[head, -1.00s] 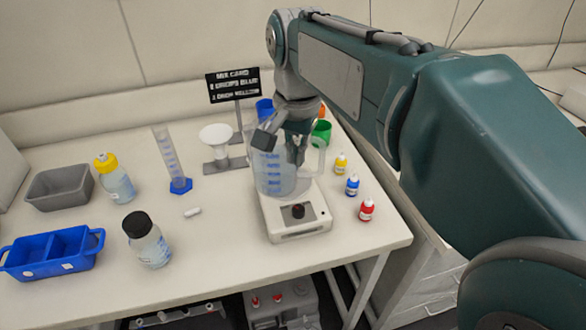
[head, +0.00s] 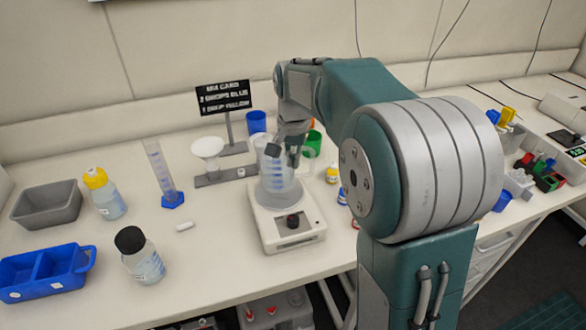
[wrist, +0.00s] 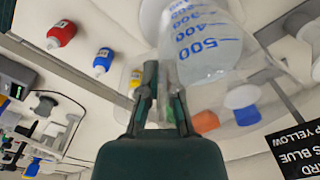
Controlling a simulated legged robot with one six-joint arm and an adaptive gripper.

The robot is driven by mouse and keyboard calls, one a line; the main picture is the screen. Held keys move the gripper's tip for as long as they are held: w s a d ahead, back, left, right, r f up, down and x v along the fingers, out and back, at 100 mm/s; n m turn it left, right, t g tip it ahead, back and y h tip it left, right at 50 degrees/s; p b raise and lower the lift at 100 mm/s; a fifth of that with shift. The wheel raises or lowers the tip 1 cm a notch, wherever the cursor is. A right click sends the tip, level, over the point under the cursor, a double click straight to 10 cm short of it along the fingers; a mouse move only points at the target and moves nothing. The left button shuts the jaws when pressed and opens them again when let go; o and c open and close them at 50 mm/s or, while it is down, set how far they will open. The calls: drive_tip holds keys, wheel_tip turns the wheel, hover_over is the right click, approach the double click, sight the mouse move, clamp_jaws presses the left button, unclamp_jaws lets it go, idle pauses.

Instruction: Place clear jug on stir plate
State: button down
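The clear jug (head: 275,182) with blue markings is upright over the top of the white stir plate (head: 290,236). Its base looks at or very near the plate's surface; I cannot tell for sure that they touch. My gripper (head: 293,155) is at the jug's right side, by its handle. In the wrist view the jug (wrist: 205,45) fills the upper middle, and the two dark fingers of my gripper (wrist: 163,88) are close together around the clear handle. The stir plate's knob shows at its front.
Small dropper bottles, red (wrist: 61,33) and blue (wrist: 103,62), stand right of the plate. A green cup (head: 313,143), blue cup (head: 256,121), funnel stand (head: 207,150) and sign (head: 223,97) are behind. A cylinder (head: 160,170) and black-capped bottle (head: 142,258) stand left.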

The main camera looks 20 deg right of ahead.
sight(293, 183)
wheel_tip(293, 183, down, 3)
drive_tip(key=shift+r, duration=0.1)
drive_tip(key=shift+d, duration=0.3)
drive_tip(key=c, duration=0.9)
unclamp_jaws()
drive_tip(key=shift+o, duration=0.5)
drive_tip(key=shift+a, duration=0.2)
